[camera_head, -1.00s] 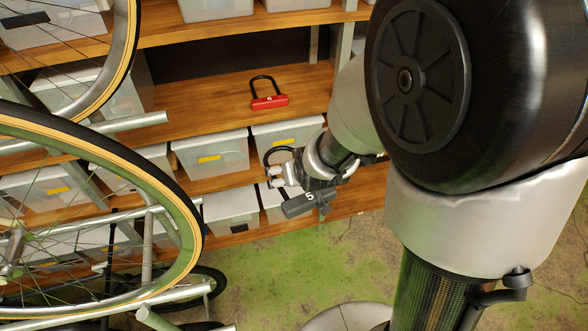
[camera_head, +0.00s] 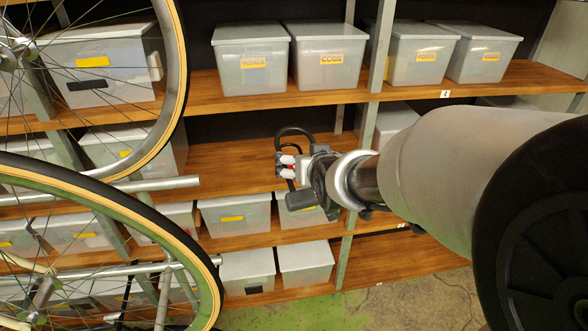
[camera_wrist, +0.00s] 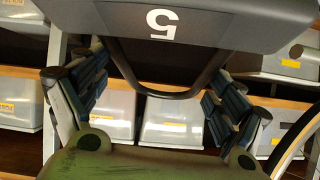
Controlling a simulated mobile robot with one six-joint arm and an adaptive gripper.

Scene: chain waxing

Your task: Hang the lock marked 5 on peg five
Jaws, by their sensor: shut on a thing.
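The lock marked 5 has a dark grey body (camera_head: 301,199) with a black U-shaped shackle. In the wrist view its body (camera_wrist: 215,22) fills the top, with a white 5 upside down, and the shackle curves down between my fingers. My gripper (camera_head: 308,172) is shut on this lock and holds it in front of the middle shelf; it also shows in the wrist view (camera_wrist: 155,98). The exact contact between fingers and lock is unclear. I cannot make out peg five in any view.
Wooden shelves (camera_head: 225,158) hold lidded grey boxes (camera_head: 250,65). A shelf edge bears a small tag 4 (camera_head: 445,94). Bicycle wheels (camera_head: 205,265) crowd the left. Green floor shows at the bottom.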

